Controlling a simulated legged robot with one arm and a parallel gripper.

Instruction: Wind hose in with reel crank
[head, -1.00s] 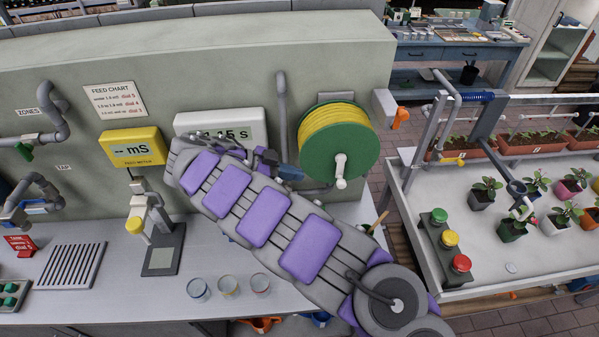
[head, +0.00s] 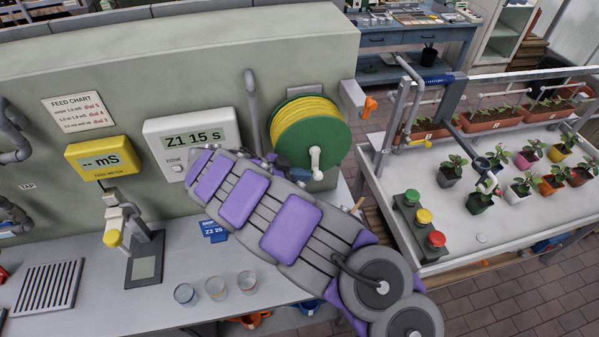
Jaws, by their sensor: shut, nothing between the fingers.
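The hose reel has a green disc (head: 327,133) and is mounted on the grey-green wall. Yellow hose (head: 290,117) is wound on its drum. The white crank handle (head: 316,162) sticks out from the front of the disc, towards the lower middle. My arm reaches up and left across the bench and folds back behind itself. My gripper (head: 298,174) shows as a small dark-blue end just left of the crank handle. It looks shut and empty, partly hidden by my arm. I cannot tell whether it touches the handle. The hose's free end is not clearly seen.
A grey pipe (head: 252,105) rises left of the reel, and an orange-handled valve (head: 369,105) juts out at its right. A display (head: 190,143) reads "Z1 15 s". Glasses (head: 216,288) stand on the bench below. The planter table (head: 450,215) stands to the right.

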